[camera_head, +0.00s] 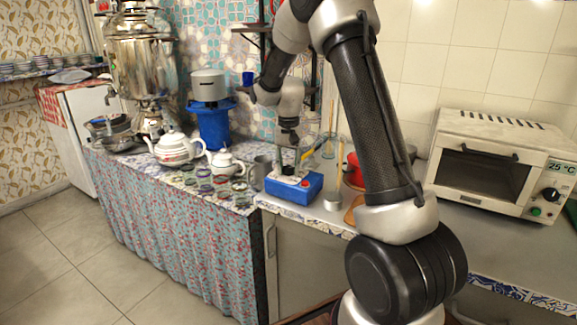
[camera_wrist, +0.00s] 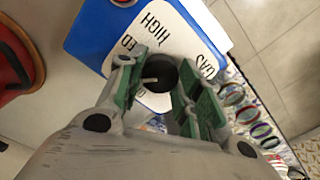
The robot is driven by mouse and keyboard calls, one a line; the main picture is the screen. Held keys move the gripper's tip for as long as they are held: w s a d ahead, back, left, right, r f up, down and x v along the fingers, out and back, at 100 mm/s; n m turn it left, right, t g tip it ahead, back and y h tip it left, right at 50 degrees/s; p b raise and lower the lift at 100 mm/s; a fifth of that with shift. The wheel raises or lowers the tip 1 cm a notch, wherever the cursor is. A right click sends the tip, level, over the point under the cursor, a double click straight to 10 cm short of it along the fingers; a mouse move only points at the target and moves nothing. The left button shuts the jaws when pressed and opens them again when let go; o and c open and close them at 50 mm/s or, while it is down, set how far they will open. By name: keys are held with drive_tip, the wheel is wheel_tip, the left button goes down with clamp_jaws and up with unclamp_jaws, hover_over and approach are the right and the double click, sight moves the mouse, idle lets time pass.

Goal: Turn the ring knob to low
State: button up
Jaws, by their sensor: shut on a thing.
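The blue box (camera_head: 302,196) stands on the counter beneath my gripper (camera_head: 287,163). In the wrist view, the box (camera_wrist: 85,30) has a white top plate with upside-down lettering; "HIGH" and part of another word ending in "ED" can be read. The black round knob (camera_wrist: 160,68) sits between the green-padded fingers of my gripper (camera_wrist: 166,84). My gripper is shut on the knob. A short white mark on the knob points left in the wrist view. No "LOW" label can be made out; the fingers cover part of the plate.
A white teapot (camera_head: 176,149), a smaller teapot (camera_head: 226,164) and several glasses stand left of the box. A grey mug (camera_head: 261,172) is close beside it. A red pot (camera_head: 353,170) and a toaster oven (camera_head: 497,167) stand to the right.

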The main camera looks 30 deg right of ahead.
sight(288, 167)
drive_tip(key=shift+m, duration=0.5)
drive_tip(key=o, duration=1.1)
drive_tip(key=shift+c, duration=0.2)
drive_tip(key=shift+r, duration=0.1)
wheel_tip(288, 167, up, 12)
